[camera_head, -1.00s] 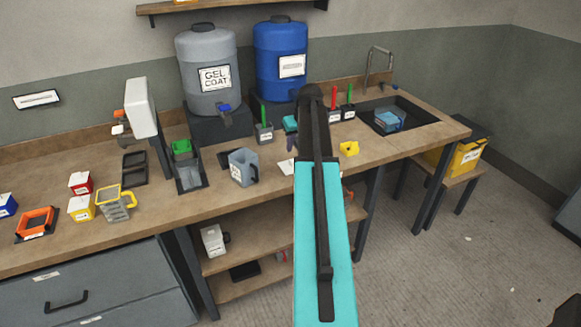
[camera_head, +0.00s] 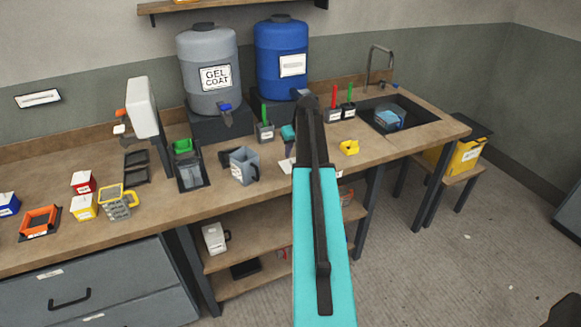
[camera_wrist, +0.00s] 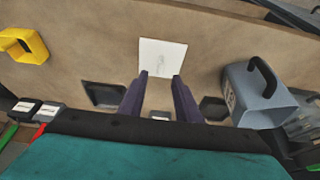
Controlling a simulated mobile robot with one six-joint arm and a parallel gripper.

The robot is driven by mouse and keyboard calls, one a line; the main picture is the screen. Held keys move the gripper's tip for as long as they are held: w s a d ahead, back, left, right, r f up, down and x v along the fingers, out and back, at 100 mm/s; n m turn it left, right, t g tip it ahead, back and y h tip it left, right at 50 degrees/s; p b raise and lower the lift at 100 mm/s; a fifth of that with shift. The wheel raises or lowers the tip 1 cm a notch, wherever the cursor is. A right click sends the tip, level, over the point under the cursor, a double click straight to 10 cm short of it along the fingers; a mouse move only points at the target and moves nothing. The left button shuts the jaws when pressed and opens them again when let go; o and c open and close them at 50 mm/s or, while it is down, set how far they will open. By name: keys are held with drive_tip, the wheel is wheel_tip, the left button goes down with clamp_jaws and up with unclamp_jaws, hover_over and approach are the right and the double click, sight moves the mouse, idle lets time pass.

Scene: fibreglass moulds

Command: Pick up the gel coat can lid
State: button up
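I cannot make out for certain which thing is the gel coat can lid. A grey drum labelled GEL COAT (camera_head: 209,70) stands on a dark block at the back of the bench, with a dark cap on top. A grey jug with a dark handle (camera_head: 243,165) stands on the bench; it also shows at the right of the wrist view (camera_wrist: 258,95). My gripper (camera_wrist: 160,76) has its two dark fingers apart with nothing held between them. A white card (camera_wrist: 162,57) shows just beyond the fingertips. In the head view my arm hides part of the bench there.
A blue drum (camera_head: 281,60) and a sink (camera_head: 399,120) are at the back and right. Small coloured boxes (camera_head: 83,182) stand at the left.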

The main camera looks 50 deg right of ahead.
sight(291, 160)
drive_tip(key=shift+f, duration=0.1)
drive_tip(key=shift+p+x, duration=1.4)
drive_tip(key=shift+x, duration=1.05)
clamp_jaws()
